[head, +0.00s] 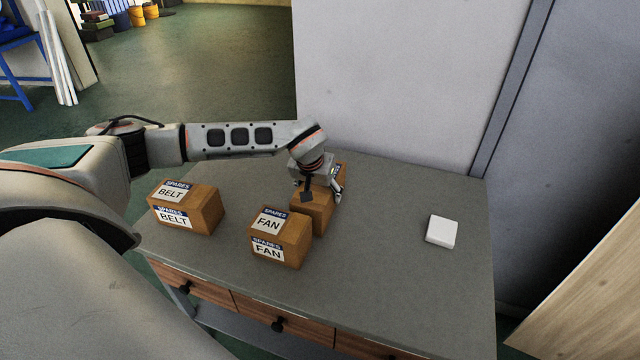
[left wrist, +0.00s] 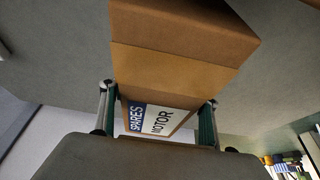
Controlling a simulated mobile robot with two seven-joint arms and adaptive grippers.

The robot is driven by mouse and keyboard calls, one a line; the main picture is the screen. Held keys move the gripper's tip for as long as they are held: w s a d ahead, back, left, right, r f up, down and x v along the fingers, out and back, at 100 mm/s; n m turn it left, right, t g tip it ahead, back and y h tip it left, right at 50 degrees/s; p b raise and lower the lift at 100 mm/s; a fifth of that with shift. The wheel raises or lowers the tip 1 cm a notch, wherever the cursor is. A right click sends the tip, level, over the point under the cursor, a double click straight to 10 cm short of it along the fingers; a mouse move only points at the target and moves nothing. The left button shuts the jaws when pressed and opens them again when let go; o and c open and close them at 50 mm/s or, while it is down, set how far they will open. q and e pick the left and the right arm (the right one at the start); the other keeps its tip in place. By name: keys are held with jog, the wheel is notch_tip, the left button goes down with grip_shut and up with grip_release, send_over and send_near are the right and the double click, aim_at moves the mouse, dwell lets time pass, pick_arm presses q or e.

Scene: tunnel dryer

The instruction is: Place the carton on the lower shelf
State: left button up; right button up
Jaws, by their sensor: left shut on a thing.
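My left gripper (head: 318,188) is shut on a brown carton (head: 313,214) on the workbench, just behind the FAN carton (head: 282,240). In the left wrist view its two fingers (left wrist: 157,115) are on either side of the carton (left wrist: 180,50), whose label reads SPARES MOTOR. The gripper hides part of this carton in the head view. I cannot tell whether it touches the bench top. The BELT carton (head: 186,207) stands to the left. A grey ledge (head: 235,325) shows below the drawers; most of it is hidden by the bench. My right gripper is not in view.
The grey bench top (head: 390,270) is clear to the right, except for a small white block (head: 442,230). Drawers with dark knobs (head: 278,324) line its front. A pale wall panel (head: 400,80) rises behind. A wooden board (head: 590,290) stands at the right.

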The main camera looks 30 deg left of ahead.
pick_arm(q)
jog(key=shift+w+r, duration=0.1)
jog(key=shift+w, duration=0.05)
jog(key=o, duration=1.7)
jog(key=shift+f, duration=0.25)
jog(key=o, duration=0.4)
jog(key=shift+s, duration=0.2)
jog(key=shift+r, duration=0.1)
